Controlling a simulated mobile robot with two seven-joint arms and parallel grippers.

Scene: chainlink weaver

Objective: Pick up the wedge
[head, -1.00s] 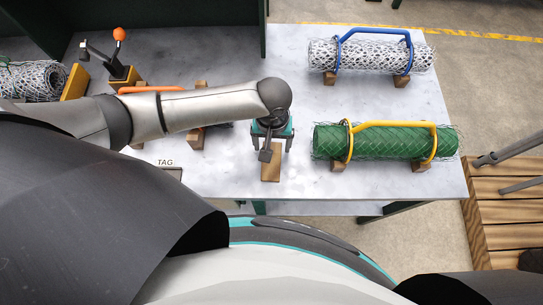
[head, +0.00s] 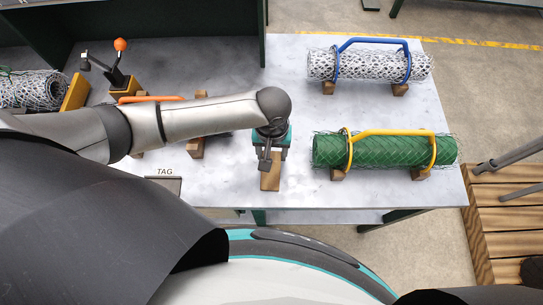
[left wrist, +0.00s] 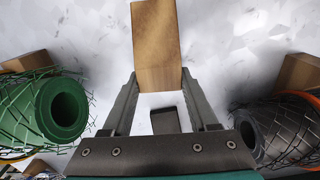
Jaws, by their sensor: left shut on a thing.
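The wedge (head: 270,178) is a small tan wooden block on the pale table, left of the green mesh roll. It also shows in the left wrist view (left wrist: 157,40), its near end between the fingertips. My left gripper (head: 270,155) points down over the wedge's far end in the head view. In the left wrist view its two fingers (left wrist: 159,78) are shut on the wedge's sides. I cannot tell whether the wedge is clear of the table. My right gripper is not in view.
A green mesh roll (head: 385,152) with a yellow handle and a white mesh roll (head: 370,66) with a blue handle lie on wooden supports at right. A dark roll (left wrist: 275,135) shows in the left wrist view. A TAG plate (head: 166,184) and an orange-knobbed lever (head: 119,62) are at left.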

